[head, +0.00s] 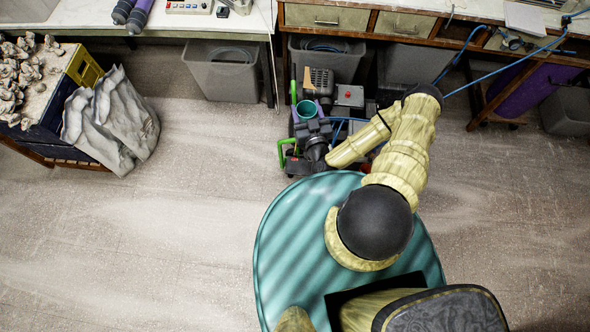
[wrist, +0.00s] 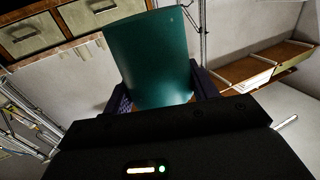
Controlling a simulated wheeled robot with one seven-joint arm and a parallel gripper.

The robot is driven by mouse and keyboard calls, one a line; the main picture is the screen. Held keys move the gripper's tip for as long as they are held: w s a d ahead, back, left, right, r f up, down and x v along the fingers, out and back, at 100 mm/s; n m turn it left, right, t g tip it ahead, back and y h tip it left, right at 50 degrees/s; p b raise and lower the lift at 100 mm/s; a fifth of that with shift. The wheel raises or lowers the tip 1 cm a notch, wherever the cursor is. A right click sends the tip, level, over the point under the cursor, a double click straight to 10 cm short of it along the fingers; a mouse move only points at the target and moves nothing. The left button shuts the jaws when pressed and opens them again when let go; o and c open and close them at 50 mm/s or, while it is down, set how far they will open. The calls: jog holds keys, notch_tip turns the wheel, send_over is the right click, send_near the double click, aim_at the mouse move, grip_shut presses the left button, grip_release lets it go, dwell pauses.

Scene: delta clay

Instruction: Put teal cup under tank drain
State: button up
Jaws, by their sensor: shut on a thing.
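The teal cup (head: 307,109) is held in my gripper (head: 308,120), in front of and over the compressor-like machine (head: 348,97) in the head view. In the wrist view the teal cup (wrist: 150,60) stands out past the gripper body, between two purple fingers (wrist: 203,82) shut on it. It looks a little tilted there. The tank and its drain cannot be made out; my gripper and arm cover much of the machine.
Green handles (head: 284,152) of the machine stand left of my gripper. Grey bins (head: 222,72) are under the benches behind.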

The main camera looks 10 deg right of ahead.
jog(key=d+f+n+y+b, duration=0.1)
jog(key=d+f+y+b, duration=0.1)
jog(key=f+b, duration=1.8)
jog(key=d+f+n+g+y+b, duration=0.1)
jog(key=d+f+n+y+b, duration=0.1)
jog(key=f+b, duration=1.9)
jog(key=d+f+n+g+y+b, duration=0.1)
jog(key=d+f+n+y+b, duration=0.1)
jog(key=f+b, duration=1.8)
notch_tip(320, 180, down, 12)
jog(key=shift+s+d+f+y+b, duration=0.15)
jog(key=shift+s+d+y+b, duration=0.15)
jog(key=shift+d+y, duration=0.6)
jog(key=b+x, duration=0.6)
jog(key=x, duration=0.7)
jog(key=shift+f, duration=0.15)
jog(key=shift+w+a, duration=0.1)
jog(key=shift+w, duration=0.15)
